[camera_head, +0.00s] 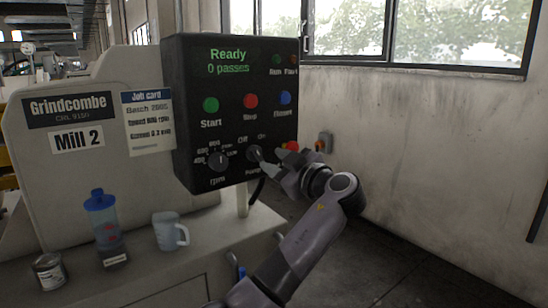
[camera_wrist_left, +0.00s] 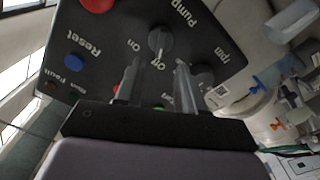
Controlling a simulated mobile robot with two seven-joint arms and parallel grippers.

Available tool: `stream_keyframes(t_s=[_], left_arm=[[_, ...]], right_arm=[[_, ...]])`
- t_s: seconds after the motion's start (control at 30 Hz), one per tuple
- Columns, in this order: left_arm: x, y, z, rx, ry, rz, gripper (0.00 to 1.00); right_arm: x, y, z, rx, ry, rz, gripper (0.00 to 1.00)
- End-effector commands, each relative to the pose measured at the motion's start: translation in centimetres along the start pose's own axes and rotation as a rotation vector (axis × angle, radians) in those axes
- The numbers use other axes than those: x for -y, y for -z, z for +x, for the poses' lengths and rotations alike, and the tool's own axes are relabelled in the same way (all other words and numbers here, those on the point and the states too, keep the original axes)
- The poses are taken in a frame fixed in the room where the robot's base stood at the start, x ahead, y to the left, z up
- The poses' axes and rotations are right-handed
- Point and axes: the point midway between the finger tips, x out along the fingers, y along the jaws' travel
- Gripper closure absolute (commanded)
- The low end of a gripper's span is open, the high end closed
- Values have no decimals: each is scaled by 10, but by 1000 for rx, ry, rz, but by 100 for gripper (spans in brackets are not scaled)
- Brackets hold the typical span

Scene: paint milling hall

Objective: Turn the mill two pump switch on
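The mill two control panel (camera_head: 283,120) is a black box on the Mill 2 machine; its display reads "Ready" and "0 passes". The pump switch (camera_head: 254,154) is a dark rotary knob low on the panel, with "Off" and "On" above it. It also shows in the left wrist view (camera_wrist_left: 160,39), its grip bar lined up with "Off". My left gripper (camera_head: 268,163) is at the panel just right of the knob. In the left wrist view its fingers (camera_wrist_left: 159,68) are apart, with the knob just beyond the gap. Contact cannot be told. My right gripper is out of view.
The rpm knob (camera_head: 218,160) sits left of the pump switch. Start (camera_head: 211,104), stop (camera_head: 250,101) and reset (camera_head: 285,98) buttons are above. A blue-capped bottle (camera_head: 103,215), a mug (camera_head: 170,231) and a can (camera_head: 49,271) stand on the ledge. Floor to the right is clear.

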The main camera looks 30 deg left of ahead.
Motion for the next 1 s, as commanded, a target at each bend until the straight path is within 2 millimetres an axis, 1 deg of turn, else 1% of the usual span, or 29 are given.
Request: stream_keyframes(t_s=[0.03, 0.2, 0.33, 0.5, 0.7, 0.73, 0.77, 0.8, 0.83, 1.0], left_arm=[[0, 2, 9, -2, 1, 2, 62], [0, 2, 36, -1, 2, 2, 62], [0, 1, 51, 1, 0, 3, 62], [0, 0, 58, 2, -2, 2, 62], [0, 0, 58, 3, -2, 2, 62], [0, 0, 58, 3, -2, 2, 68], [0, 0, 58, 3, -2, 2, 78], [0, 0, 58, 3, -2, 2, 91], [0, 0, 58, 3, -2, 2, 100], [0, 0, 58, 3, -2, 3, 100]], right_arm=[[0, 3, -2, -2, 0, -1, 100], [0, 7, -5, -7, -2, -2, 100], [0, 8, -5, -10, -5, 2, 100], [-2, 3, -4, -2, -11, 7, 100], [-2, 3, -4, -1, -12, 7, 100], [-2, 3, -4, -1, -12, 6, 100], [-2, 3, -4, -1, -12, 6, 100], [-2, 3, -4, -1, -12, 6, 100], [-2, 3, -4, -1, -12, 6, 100], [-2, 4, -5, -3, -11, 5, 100]])
